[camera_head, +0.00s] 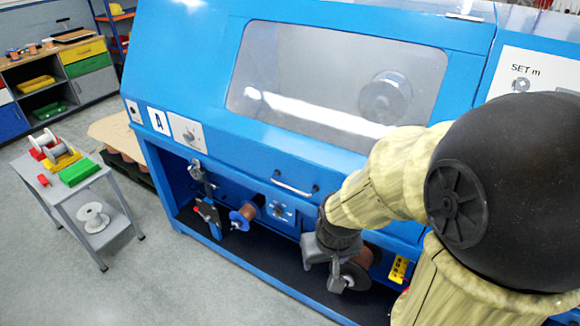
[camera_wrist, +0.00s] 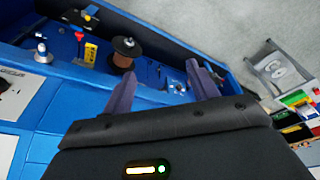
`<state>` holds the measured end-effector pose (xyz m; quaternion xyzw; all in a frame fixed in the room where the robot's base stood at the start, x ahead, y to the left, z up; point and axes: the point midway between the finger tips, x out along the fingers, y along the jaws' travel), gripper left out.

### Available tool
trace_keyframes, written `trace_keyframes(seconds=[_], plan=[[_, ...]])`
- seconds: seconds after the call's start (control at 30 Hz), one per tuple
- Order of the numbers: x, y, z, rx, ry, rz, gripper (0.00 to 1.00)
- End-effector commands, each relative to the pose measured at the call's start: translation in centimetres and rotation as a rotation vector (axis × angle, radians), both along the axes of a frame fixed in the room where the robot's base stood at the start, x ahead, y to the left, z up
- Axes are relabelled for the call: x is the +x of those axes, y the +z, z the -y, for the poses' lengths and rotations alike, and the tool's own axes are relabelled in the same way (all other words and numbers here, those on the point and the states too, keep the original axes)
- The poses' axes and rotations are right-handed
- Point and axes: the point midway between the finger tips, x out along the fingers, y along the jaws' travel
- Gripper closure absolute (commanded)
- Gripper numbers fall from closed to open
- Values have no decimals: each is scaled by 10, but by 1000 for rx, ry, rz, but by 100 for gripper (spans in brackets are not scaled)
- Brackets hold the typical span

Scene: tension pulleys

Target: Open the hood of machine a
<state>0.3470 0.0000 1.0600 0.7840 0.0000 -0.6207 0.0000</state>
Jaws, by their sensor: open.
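Machine a is a large blue machine (camera_head: 215,120) marked "A" on its left front, in the head view. Its sloped hood (camera_head: 210,60) with a clear window (camera_head: 335,75) looks shut. A light bar handle (camera_head: 293,188) sits at the hood's lower edge. My gripper (camera_head: 338,278) is below and to the right of the handle, in front of the lower bay, apart from the handle. In the wrist view my gripper (camera_wrist: 163,88) has its two dark fingers spread with nothing held between them. I cannot make out the handle in the wrist view.
The bay below holds spools, including a copper one (camera_head: 243,214); a brown spool (camera_wrist: 125,54) shows in the wrist view. A grey side table (camera_head: 70,187) with spools and coloured blocks stands left. Shelves (camera_head: 60,75) stand behind it. Open floor lies between.

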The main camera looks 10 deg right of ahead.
Motion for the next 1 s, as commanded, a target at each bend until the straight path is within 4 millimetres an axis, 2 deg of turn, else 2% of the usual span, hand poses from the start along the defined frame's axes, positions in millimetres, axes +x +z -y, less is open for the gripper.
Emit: trace_keyframes(seconds=[0.03,0.17,0.27,0.37,0.5,0.7,0.83,1.0], plan=[[0,0,0,0,0,0,47],[10,-2,-6,22,-36,18,71],[34,-7,-20,77,-138,63,71],[72,-16,-40,160,-316,134,71],[132,-32,-65,278,-629,267,71],[198,-55,-90,411,-1058,501,71],[225,-68,-100,494,-1302,696,71],[238,-77,-114,634,-1553,1004,71]])
